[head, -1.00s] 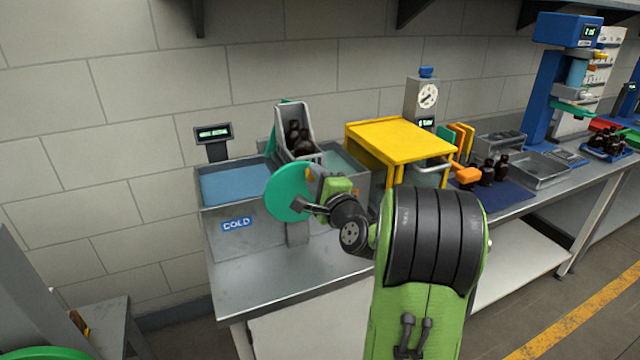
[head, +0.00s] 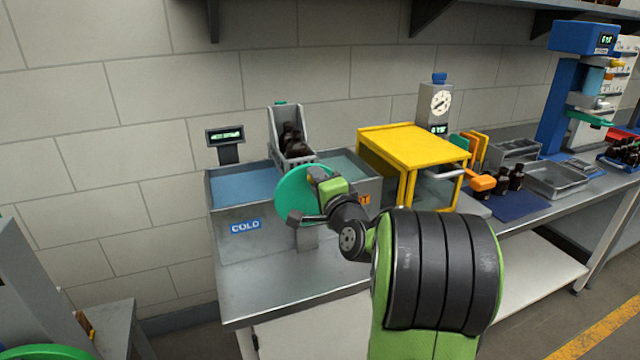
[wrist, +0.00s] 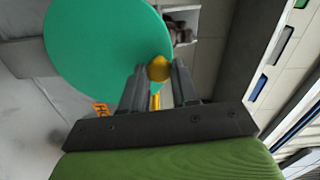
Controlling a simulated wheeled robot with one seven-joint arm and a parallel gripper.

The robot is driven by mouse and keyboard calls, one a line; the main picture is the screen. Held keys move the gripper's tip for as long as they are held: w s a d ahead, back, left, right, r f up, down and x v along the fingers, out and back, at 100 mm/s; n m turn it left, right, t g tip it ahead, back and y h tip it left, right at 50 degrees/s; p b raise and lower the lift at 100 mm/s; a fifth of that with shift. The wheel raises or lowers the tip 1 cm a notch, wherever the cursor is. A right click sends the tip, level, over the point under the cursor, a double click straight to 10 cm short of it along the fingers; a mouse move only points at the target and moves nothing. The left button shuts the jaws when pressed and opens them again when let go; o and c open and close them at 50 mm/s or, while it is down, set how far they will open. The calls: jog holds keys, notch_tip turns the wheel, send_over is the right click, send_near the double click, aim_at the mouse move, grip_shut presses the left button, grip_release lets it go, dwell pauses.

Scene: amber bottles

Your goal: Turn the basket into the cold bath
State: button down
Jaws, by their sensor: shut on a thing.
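The grey basket (head: 274,128) stands high and steeply tilted between the two baths, with several dark amber bottles (head: 291,138) inside. The cold bath (head: 240,188), with blue water and a COLD label (head: 245,226), is on the left. A large green disc (head: 298,196) is in front of the baths and fills the upper left of the wrist view (wrist: 105,50). My gripper (wrist: 160,75) is shut on a yellow knob (wrist: 159,68) at the disc's edge. The bottles also show beyond the disc in the wrist view (wrist: 183,35). My fingertips are hard to make out in the head view.
The second bath (head: 350,165), with an orange label (head: 364,199), lies right of the basket. A yellow frame (head: 405,145) and a dial clock (head: 436,103) stand farther right. A small display (head: 226,136) stands behind the cold bath. The bench front (head: 270,290) is clear.

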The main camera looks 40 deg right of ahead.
jog(key=shift+a, duration=0.15)
jog(key=c, duration=0.8)
grip_release()
jog(key=shift+c, duration=0.2)
jog(key=b+v, duration=0.3)
jog(key=v, duration=1.2)
jog(key=shift+s, duration=0.3)
jog(key=shift+a, duration=0.25)
